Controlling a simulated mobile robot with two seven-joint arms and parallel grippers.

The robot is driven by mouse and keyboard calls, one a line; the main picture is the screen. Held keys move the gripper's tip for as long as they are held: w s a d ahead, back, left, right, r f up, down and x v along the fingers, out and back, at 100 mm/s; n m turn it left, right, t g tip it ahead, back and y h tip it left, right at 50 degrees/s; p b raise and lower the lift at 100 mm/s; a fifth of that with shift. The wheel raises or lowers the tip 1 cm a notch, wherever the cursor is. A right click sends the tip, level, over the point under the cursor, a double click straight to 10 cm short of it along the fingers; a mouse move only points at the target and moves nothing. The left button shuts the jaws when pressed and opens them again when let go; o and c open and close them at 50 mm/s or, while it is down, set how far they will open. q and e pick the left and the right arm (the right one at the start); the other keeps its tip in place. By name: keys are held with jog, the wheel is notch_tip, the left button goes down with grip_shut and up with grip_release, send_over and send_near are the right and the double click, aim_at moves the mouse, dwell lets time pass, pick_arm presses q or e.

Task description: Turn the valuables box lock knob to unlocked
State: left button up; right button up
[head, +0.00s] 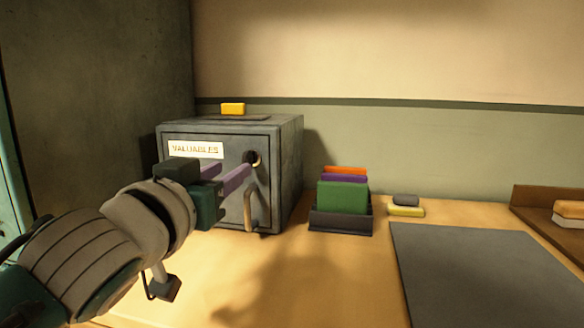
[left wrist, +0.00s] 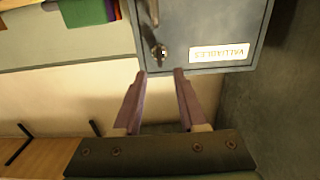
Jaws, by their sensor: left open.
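The grey valuables box (head: 285,170) stands on the desk with its labelled door facing me; its door also shows upside down in the left wrist view (left wrist: 222,25). The lock knob (head: 253,157) is a small dark round piece at the door's upper right. In the left wrist view the knob (left wrist: 159,51) shows just beyond and between the fingertips. My left gripper (head: 232,172) is open, with its purple fingers pointing at the door, and nothing shows between them in the left wrist view (left wrist: 160,75). My right gripper is out of view.
The door handle (head: 250,208) sticks out below the knob. A yellow block (head: 233,108) lies on the box. A dark holder (head: 340,221) with coloured upright items stands to the right. A grey mat (head: 480,270) covers the desk's right side.

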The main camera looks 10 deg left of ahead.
aim_at(244, 161)
pick_arm(q)
jog(key=w+b, duration=0.1)
jog(key=w, duration=0.5)
jog(key=shift+w+d, duration=0.15)
jog(key=shift+w, duration=0.1)
jog(key=shift+c, duration=0.3)
grip_shut()
